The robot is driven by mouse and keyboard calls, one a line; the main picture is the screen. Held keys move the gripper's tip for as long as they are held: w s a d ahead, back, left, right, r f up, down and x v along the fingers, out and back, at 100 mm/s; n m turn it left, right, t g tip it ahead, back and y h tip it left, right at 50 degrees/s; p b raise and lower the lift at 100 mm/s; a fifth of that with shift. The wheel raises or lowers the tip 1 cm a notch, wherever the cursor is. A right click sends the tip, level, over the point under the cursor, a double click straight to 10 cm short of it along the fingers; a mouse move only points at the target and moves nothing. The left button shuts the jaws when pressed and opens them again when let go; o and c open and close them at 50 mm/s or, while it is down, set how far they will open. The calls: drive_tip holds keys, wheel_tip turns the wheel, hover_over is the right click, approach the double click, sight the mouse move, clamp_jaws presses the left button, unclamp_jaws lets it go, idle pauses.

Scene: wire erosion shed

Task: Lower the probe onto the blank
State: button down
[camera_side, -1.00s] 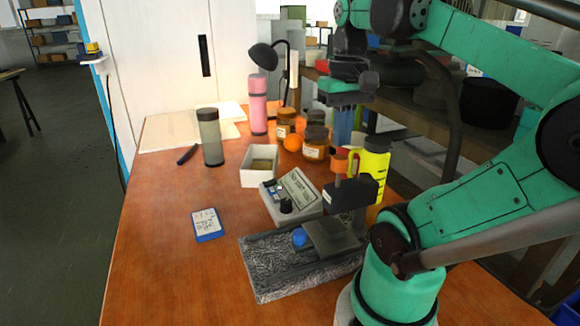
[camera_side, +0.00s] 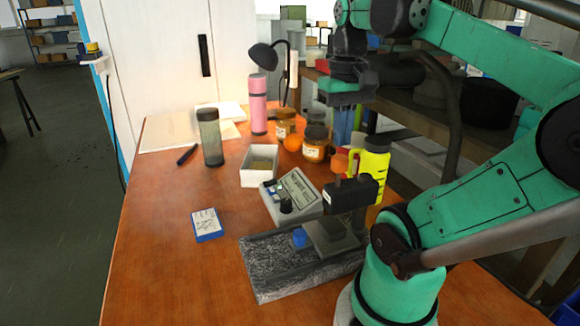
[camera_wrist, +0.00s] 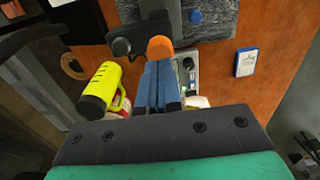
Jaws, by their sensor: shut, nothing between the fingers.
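The probe stand has a black head (camera_side: 350,193) with an orange knob (camera_side: 340,163) on top. It is mounted over a speckled grey base (camera_side: 272,281). A flat grey block (camera_side: 332,236), perhaps the blank, sits under the head beside a blue knob (camera_side: 300,237). I cannot tell whether the probe tip touches it. My gripper (camera_side: 343,138) points down above and behind the stand, its blue fingers shut and empty. In the wrist view the shut fingers (camera_wrist: 158,64) show just below the orange knob (camera_wrist: 160,47) in the picture; contact is unclear.
A control box (camera_side: 291,195) and white tray (camera_side: 260,166) stand behind the base. A yellow bottle (camera_side: 374,166) is close beside the stand. Jars (camera_side: 315,148), an orange and a lamp are farther back. A blue-edged card (camera_side: 207,224) lies left, with clear table around it.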

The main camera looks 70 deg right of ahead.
drive_tip(key=shift+f, duration=1.4)
drive_tip(key=shift+r, duration=3.55)
drive_tip(key=w+a+f+n+t, duration=0.7)
drive_tip(key=w+a+f+n, duration=0.2)
drive_tip(key=w+a+f, duration=0.4)
drive_tip(key=shift+w+a, duration=0.25)
drive_tip(key=shift+w, duration=0.1)
